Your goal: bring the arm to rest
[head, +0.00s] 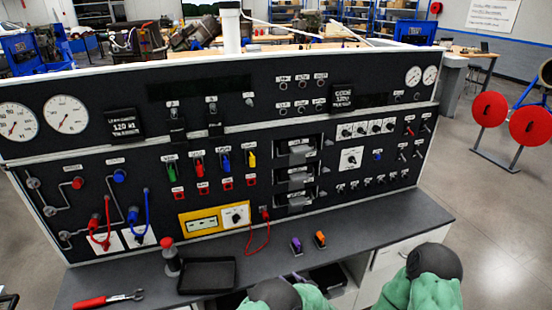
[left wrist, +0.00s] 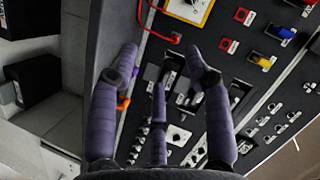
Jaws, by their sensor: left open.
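My left gripper (left wrist: 160,68) shows in the left wrist view with its purple-grey fingers spread open and nothing between them. The fingers stand in front of the black control panel (left wrist: 240,85) and the grey counter; contact cannot be told. In the head view only green and dark-grey parts of my arms show at the bottom edge, in front of the counter. The fingers of my right gripper are in neither view. The control panel (head: 130,90) stands upright behind the counter (head: 400,228), with gauges, coloured switches and cables.
On the counter are a black tray (head: 207,275), red-handled pliers (head: 100,300), a purple piece (head: 296,246) and an orange piece (head: 320,239). A red cable (head: 258,238) hangs from the panel. Open floor (head: 490,225) lies at the right, with red discs (head: 530,126) on a stand.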

